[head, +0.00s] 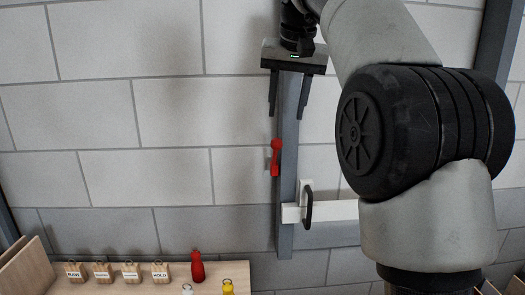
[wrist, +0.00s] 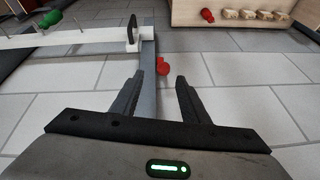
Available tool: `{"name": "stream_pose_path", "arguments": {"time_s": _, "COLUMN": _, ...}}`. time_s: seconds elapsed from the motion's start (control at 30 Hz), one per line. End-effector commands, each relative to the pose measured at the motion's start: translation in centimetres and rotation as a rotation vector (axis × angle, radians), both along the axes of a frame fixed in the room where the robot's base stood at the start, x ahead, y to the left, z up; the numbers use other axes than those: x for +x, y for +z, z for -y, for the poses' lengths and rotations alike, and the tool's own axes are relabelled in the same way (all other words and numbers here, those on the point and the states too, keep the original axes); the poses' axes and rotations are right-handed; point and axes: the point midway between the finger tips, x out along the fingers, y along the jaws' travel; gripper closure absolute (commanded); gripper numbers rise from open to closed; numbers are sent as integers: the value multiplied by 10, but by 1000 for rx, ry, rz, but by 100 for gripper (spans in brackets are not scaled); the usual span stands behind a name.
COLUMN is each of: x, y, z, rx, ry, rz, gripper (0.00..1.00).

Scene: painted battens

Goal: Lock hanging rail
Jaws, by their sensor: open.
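The white rail (head: 335,210) runs level from the grey post (head: 286,180) to the right, partly hidden by my arm. A black handle (head: 307,206) stands on its left end; it also shows in the wrist view (wrist: 132,28). A red lever (head: 275,158) sits upright on the left side of the post, above the rail. It also shows in the wrist view (wrist: 163,66), just beyond the fingertips. My gripper (head: 288,112) points down in front of the upper post, fingers apart and empty, above the red lever and not touching it.
A wooden bench (head: 125,284) at the lower left bears several labelled wooden blocks (head: 103,272), a red bottle-like piece (head: 197,267) and a yellow one (head: 228,287). A green piece (wrist: 48,19) shows by the rail in the wrist view. The block wall (head: 140,120) left of the post is bare.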

Motion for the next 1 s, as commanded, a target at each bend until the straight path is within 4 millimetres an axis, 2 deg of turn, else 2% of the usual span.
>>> {"name": "stream_pose_path", "arguments": {"time_s": 0.03, "x": 14, "y": -11, "z": -3, "rx": 4, "ry": -6, "rz": -5, "gripper": 59}}
{"name": "stream_pose_path", "arguments": {"time_s": 0.1, "x": 28, "y": -21, "z": -6, "rx": 10, "ry": -12, "rz": -8, "gripper": 59}}
{"name": "stream_pose_path", "arguments": {"time_s": 0.2, "x": 39, "y": -30, "z": -8, "rx": 14, "ry": -18, "rz": -11, "gripper": 59}}
{"name": "stream_pose_path", "arguments": {"time_s": 0.37, "x": 47, "y": -43, "z": -9, "rx": 16, "ry": -22, "rz": -13, "gripper": 59}}
{"name": "stream_pose_path", "arguments": {"time_s": 0.8, "x": 78, "y": -119, "z": -12, "rx": 15, "ry": -21, "rz": -15, "gripper": 59}}
{"name": "stream_pose_path", "arguments": {"time_s": 1.0, "x": 87, "y": -139, "z": -13, "rx": 15, "ry": -21, "rz": -14, "gripper": 59}}
